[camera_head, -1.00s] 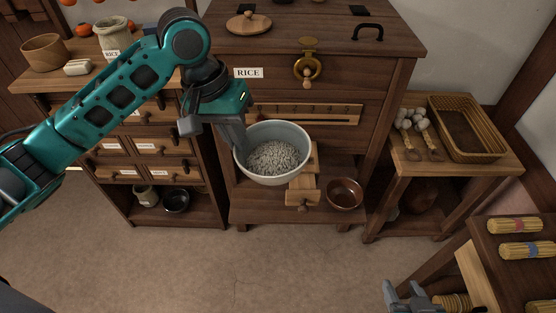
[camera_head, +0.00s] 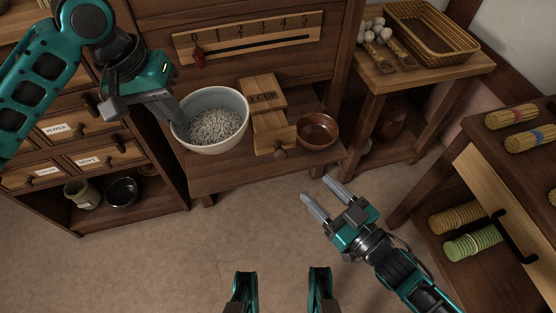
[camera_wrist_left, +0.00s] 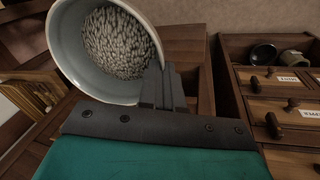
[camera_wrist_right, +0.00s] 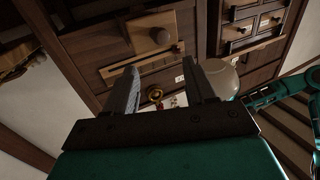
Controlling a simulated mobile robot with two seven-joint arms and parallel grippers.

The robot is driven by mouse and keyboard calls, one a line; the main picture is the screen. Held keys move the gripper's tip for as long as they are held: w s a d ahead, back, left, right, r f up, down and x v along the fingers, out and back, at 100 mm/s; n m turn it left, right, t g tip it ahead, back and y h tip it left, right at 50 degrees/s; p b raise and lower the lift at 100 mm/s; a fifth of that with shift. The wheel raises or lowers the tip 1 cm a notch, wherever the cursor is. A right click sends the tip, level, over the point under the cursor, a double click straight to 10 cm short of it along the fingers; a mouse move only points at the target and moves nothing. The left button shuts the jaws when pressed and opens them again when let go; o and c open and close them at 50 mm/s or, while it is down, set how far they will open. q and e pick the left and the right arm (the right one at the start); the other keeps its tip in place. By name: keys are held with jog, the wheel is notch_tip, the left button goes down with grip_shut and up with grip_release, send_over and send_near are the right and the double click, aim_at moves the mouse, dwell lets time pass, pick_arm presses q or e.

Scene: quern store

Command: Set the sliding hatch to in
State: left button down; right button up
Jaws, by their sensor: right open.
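The sliding hatch (camera_head: 275,138) is a pale wooden slide with a round knob on its front, jutting out beneath a marked wooden block (camera_head: 262,94) at the foot of the rice cabinet. It also shows in the right wrist view (camera_wrist_right: 148,30). My left gripper (camera_head: 172,110) is shut on the rim of a pale bowl (camera_head: 187,137) of grain, left of the hatch; the left wrist view shows the fingers at the bowl's (camera_wrist_left: 62,50) wall. My right gripper (camera_head: 316,188) is open and empty, in front of and right of the hatch, apart from it.
A brown bowl (camera_head: 318,131) stands close to the right of the hatch. A scale with a red pointer (camera_head: 198,58) is above. The floor in front is clear.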

aim_at(283, 156)
jog(key=b+x, duration=0.2)
jog(key=x, duration=1)
jog(key=shift+s+a, duration=0.1)
jog(key=shift+a, duration=0.05)
grip_shut()
